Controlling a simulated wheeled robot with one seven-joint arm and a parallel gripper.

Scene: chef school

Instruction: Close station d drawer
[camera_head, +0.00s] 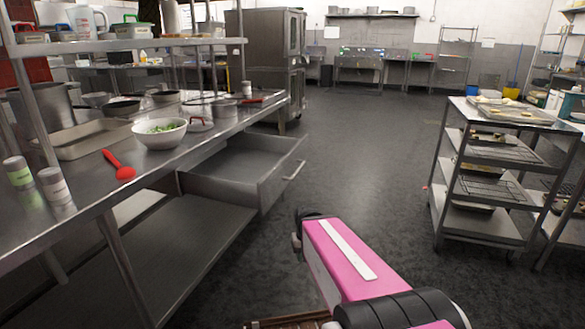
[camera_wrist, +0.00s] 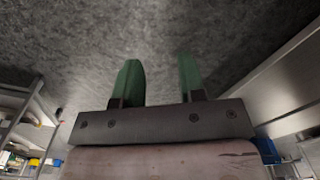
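The station drawer (camera_head: 281,182) is pulled out of the left steel counter (camera_head: 150,178) in the head view. Its inside looks empty, and its bar handle (camera_head: 294,171) is on the front panel facing the aisle. No label tells which station it is. In the wrist view my gripper (camera_wrist: 158,66) has two green fingers spread apart with nothing between them and grey floor beyond. In the head view my pink arm is in the aisle, in front of the drawer and to its right; the fingers cannot be made out there.
A white bowl of greens (camera_head: 160,132), a red spoon (camera_head: 119,166) and pans stand on the counter. A rolling rack (camera_head: 488,180) with trays stands at right. The aisle floor (camera_head: 360,150) between is clear. Pale steel surfaces show at the right of the wrist view.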

